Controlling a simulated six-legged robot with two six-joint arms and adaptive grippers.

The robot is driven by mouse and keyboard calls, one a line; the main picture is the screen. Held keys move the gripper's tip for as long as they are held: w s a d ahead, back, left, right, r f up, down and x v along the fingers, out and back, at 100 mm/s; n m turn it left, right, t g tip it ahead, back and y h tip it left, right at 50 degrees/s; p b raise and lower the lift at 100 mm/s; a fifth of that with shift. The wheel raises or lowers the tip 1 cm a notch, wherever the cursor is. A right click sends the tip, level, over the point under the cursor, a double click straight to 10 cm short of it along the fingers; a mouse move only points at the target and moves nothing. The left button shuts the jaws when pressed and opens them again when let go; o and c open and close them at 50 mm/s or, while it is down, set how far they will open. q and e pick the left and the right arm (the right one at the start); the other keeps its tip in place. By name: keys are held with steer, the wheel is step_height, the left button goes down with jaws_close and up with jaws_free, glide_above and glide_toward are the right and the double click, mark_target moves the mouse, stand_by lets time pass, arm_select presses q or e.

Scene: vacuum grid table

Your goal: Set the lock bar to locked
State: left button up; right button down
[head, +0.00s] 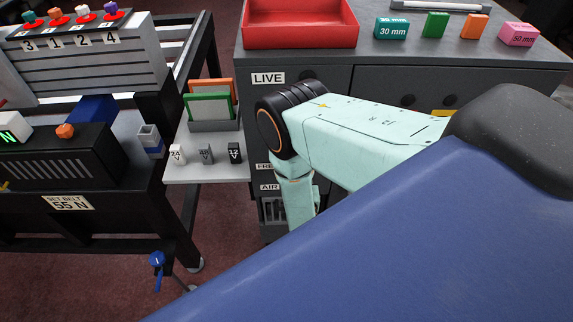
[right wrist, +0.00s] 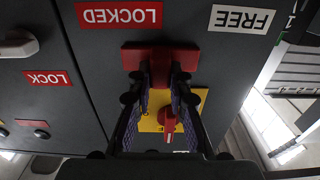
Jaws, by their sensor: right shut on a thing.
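The red lock bar (right wrist: 160,58) is on the dark cabinet front in the right wrist view. A red block stands out from its wider red plate. My right gripper (right wrist: 160,84) is shut on this block, one finger on each side. The picture is upside down there. The red LOCKED label (right wrist: 118,15) is above and left of the bar, and the white FREE label (right wrist: 241,19) is farther off to the right. The bar is nearer LOCKED. In the head view my right arm hides the bar and gripper. My left gripper is not in view.
A red rotary knob (right wrist: 168,124) on a yellow plate (right wrist: 186,106) is behind my fingers. A red LOCK label (right wrist: 47,78) and a grey handle (right wrist: 18,46) are at left. A small shelf (head: 210,174) with blocks stands beside the cabinet.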

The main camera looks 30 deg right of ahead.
steer(key=shift+s+d, duration=0.15)
steer(key=shift+d, duration=0.1)
steer(key=shift+a, duration=0.2)
steer(key=c, duration=1.5)
jaws_free()
steer(key=shift+w+a+r, duration=0.1)
steer(key=shift+w+a, duration=0.1)
steer(key=shift+c, duration=0.2)
steer(key=o, duration=0.3)
steer(key=shift+s, duration=0.1)
steer(key=shift+d, duration=0.15)
steer(key=v, duration=0.7)
steer(key=shift+s, duration=0.25)
